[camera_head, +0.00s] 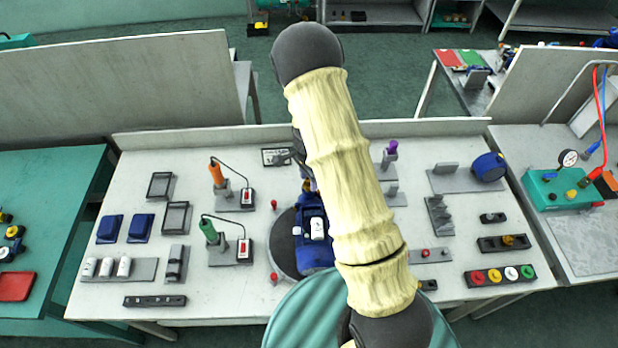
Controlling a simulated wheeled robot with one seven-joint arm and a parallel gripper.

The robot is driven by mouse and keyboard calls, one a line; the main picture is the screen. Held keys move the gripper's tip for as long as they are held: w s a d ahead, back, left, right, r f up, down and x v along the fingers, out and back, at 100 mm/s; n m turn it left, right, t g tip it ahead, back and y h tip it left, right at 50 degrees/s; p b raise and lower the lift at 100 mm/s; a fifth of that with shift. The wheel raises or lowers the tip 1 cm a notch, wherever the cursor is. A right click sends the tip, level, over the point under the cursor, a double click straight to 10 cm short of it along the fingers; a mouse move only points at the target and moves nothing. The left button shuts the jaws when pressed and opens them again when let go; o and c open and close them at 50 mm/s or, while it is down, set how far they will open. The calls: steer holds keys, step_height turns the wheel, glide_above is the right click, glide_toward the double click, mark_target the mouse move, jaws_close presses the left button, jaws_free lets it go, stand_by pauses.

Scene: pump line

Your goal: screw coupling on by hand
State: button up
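A blue pump (313,254) with a white label stands on a round dark grey plate (281,250) at the middle of the workbench. A small brass-coloured part (306,187) shows at the pump's far end, partly behind my arm; I cannot tell whether it is the coupling. My cream-sleeved arm rises from the bottom and crosses the middle of the view. My gripper is mostly or wholly hidden behind it. A dark piece shows left of the sleeve near the pump's far end, but its fingers and any grip cannot be made out.
The workbench (130,230) holds orange (216,173) and green (209,232) corded tools at left. Blue and grey trays lie farther left. A block of coloured knobs (500,275) and a blue cylinder (488,167) are at right. A low back panel borders the bench.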

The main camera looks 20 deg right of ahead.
steer(key=n+b, duration=0.1)
steer(key=n, duration=0.1)
steer(key=shift+f+n, duration=0.1)
steer(key=shift+n, duration=0.6)
steer(key=n, duration=0.3)
steer(key=shift+n+b, duration=0.3)
steer(key=shift+c, duration=0.4)
jaws_close()
steer(key=m, duration=0.3)
steer(key=shift+m+p, duration=0.3)
steer(key=shift+p, duration=0.1)
